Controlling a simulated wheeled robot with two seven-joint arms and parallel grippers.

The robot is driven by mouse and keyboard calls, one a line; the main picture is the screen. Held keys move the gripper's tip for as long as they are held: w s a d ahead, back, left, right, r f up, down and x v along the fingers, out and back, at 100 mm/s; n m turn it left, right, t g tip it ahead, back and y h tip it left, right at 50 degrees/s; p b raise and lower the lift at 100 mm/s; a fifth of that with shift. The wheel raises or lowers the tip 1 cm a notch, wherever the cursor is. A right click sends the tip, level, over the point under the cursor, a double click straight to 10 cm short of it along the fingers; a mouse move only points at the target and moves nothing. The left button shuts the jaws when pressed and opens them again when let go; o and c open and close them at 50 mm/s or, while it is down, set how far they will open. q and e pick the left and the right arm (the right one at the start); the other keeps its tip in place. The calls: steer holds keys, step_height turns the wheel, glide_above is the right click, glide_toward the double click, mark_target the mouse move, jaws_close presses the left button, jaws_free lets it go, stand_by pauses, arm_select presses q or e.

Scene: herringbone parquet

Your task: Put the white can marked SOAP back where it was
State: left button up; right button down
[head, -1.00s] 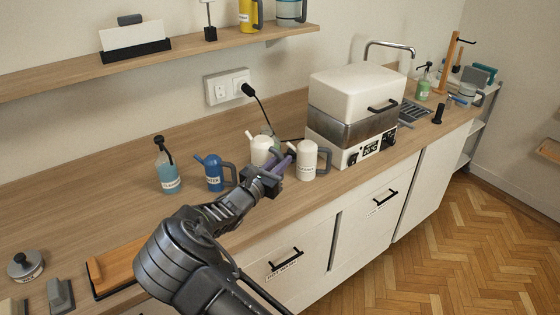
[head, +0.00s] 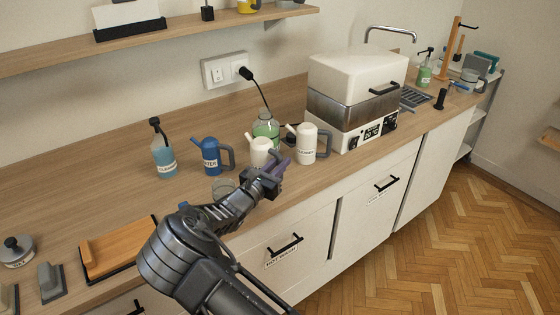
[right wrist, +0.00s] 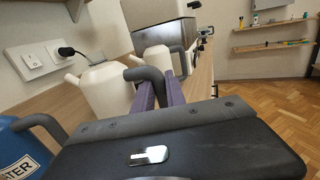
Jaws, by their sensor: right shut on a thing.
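My right gripper (head: 280,170) has its purple fingers closed on the dark handle of a white can (head: 260,152). The can also shows in the right wrist view (right wrist: 97,92), upright with its spout to the left. Its label is hidden from both views, and its base is hidden, so I cannot tell whether it touches the counter. A second white can (head: 306,142) with a grey handle and a small unreadable label stands just right of it, by the white appliance. My left gripper is out of view.
A blue can (head: 210,157) and a teal spray bottle (head: 163,158) stand to the left on the wooden counter (head: 120,200). A green bottle (head: 265,126) is close behind the held can. A clear glass (head: 222,188) stands near my wrist. The white appliance (head: 352,92) is to the right.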

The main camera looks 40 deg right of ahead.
steer(key=shift+f, duration=0.5)
stand_by(0.4)
steer(key=c, duration=1.4)
jaws_free()
steer(key=shift+o, duration=0.5)
steer(key=shift+f, duration=0.1)
steer(key=shift+a, duration=0.1)
steer(key=shift+s+a, duration=0.2)
steer(key=shift+a, duration=0.3)
steer(key=shift+p+v, duration=0.4)
steer(key=shift+v, duration=1)
steer(key=shift+f+p+v, duration=0.2)
steer(key=shift+p+v, duration=0.05)
steer(key=shift+v, duration=1.25)
steer(key=shift+f+p+v, duration=0.2)
steer(key=shift+p+v, duration=0.05)
steer(key=shift+v, duration=1.2)
